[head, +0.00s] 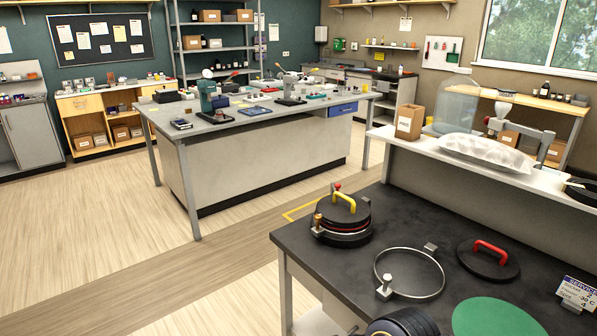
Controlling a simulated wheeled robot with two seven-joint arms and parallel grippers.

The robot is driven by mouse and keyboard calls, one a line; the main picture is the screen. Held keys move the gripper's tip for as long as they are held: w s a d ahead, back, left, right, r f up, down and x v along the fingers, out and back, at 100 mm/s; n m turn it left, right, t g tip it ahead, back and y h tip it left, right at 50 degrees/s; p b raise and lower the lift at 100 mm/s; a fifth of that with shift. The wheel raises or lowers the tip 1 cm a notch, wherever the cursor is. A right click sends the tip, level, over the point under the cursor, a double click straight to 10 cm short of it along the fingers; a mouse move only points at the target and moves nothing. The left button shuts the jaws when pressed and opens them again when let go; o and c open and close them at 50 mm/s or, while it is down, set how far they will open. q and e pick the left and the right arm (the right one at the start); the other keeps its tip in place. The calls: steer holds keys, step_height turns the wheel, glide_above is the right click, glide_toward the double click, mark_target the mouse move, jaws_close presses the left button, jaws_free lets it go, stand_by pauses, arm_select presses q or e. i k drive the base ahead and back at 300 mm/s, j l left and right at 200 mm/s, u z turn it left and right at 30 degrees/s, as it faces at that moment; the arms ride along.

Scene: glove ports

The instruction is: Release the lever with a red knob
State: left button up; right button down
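A small red knob (337,187) shows at the back of a round black port with a lid (343,209) on the dark bench. The lid has a yellow arched handle (345,198). A metal clamp band (340,235) goes around the port, with an orange-tan piece (318,219) at its left front. Most of the lever under the red knob is hidden behind the lid and handle, so I cannot tell its position. Neither of my grippers is in view.
On the dark bench (310,250) are an open metal ring (409,251), a black lid with a red handle (488,259), a green disc (497,318) and a sign (576,292). A raised shelf (470,172) behind holds a plastic-wrapped bundle (486,152). Floor is open to the left.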

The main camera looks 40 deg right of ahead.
mark_target(336, 187)
steer(key=i+z, duration=0.35)
steer(key=i+j+z, duration=0.2)
steer(key=i+z, duration=0.2)
steer(key=i, duration=0.15)
steer(key=i+z, duration=0.7)
steer(key=i+j+z, duration=0.15)
steer(key=z, duration=0.15)
steer(key=i, duration=0.1)
